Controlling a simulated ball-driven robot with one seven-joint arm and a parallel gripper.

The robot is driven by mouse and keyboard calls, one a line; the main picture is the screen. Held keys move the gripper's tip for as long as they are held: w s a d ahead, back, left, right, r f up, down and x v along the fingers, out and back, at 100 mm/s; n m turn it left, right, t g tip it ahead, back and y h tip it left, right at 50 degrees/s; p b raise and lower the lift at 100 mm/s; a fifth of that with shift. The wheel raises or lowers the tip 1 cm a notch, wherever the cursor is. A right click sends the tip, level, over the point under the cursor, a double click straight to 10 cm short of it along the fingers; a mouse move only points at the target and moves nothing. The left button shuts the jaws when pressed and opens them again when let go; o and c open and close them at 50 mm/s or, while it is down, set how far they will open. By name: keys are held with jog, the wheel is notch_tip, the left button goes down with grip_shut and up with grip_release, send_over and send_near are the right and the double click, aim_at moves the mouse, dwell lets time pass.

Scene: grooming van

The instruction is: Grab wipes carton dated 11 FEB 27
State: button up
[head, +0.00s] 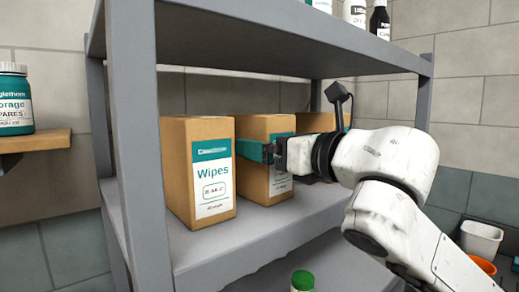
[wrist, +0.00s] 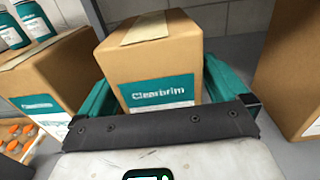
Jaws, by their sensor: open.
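Three brown wipes cartons stand in a row on the grey shelf. The left carton (head: 185,165) shows a teal and white "Wipes" label with a date box too small to read surely. My gripper (head: 268,150) is at the middle carton (head: 257,128), its arm covering much of that label, so its date is hidden. The far carton (head: 318,122) is mostly hidden behind my wrist. In the wrist view, my open gripper (wrist: 160,88) has its teal fingers on either side of a carton (wrist: 155,65) marked "Clearbrim"; contact cannot be told.
In the wrist view, other cartons stand close at left (wrist: 50,75) and right (wrist: 290,75). A grey post (head: 135,150) and the upper shelf (head: 270,45) frame the cartons. A green-capped bottle (head: 302,281) is below the shelf. A teal jar (head: 14,105) stands at far left.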

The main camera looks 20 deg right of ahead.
jog(key=shift+w+a, duration=0.15)
jog(key=shift+w, duration=0.15)
jog(key=shift+c, duration=0.2)
jog(key=c, duration=1.2)
jog(key=shift+c, duration=0.3)
jog(key=shift+r, duration=0.1)
